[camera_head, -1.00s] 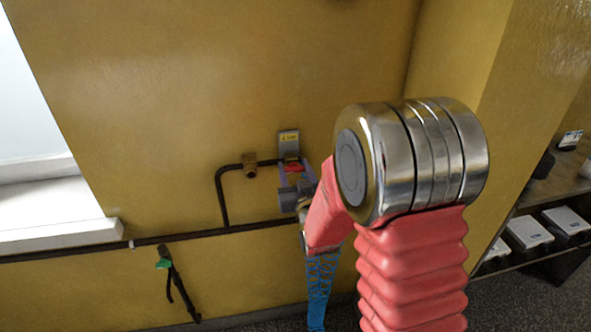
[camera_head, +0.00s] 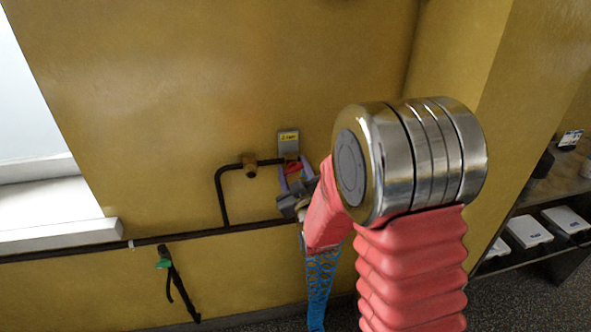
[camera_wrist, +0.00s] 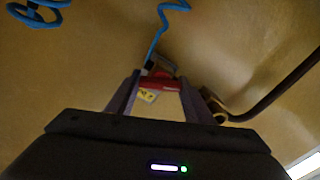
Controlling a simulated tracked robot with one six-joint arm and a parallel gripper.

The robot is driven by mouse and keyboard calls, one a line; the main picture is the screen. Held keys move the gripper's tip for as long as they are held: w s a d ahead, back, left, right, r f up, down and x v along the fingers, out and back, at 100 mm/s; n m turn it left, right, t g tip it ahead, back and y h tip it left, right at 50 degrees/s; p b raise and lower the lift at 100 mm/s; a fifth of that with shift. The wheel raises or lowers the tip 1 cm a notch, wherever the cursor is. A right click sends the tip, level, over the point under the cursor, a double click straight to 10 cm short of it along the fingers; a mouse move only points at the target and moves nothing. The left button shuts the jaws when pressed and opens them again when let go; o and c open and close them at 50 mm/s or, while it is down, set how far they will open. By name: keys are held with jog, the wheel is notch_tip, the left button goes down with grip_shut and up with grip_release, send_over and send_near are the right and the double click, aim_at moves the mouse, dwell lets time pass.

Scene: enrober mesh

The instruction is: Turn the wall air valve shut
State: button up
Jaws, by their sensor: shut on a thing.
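The wall air valve's red handle (camera_head: 294,168) sits on the dark pipe, just below a grey plate with a yellow label (camera_head: 288,142). My gripper (camera_head: 295,177) reaches it from below right, with its two purple-grey fingers either side of the handle. In the wrist view the red handle (camera_wrist: 158,82) lies between the fingertips of my gripper (camera_wrist: 160,86), which is shut on it. The handle looks tilted in the head view. The valve body behind it is mostly hidden by my gripper and the handle.
A brass fitting (camera_head: 249,165) is on the pipe left of the valve. A long dark pipe (camera_head: 180,236) runs along the wall below. A blue coiled hose (camera_head: 319,285) hangs below my gripper. A shelf with white boxes (camera_head: 528,231) is at right.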

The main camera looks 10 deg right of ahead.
jog(key=n, duration=0.6)
jog(key=shift+a+f, duration=0.15)
jog(key=n, duration=0.4)
jog(key=shift+a+f+n, duration=0.1)
jog(key=shift+n, duration=0.3)
jog(key=shift+f+n, duration=0.1)
jog(key=shift+n, duration=1)
jog(key=o, duration=0.6)
jog(key=shift+a, duration=0.1)
jog(key=o, duration=0.4)
jog(key=shift+o, duration=0.2)
jog(key=shift+s, duration=0.15)
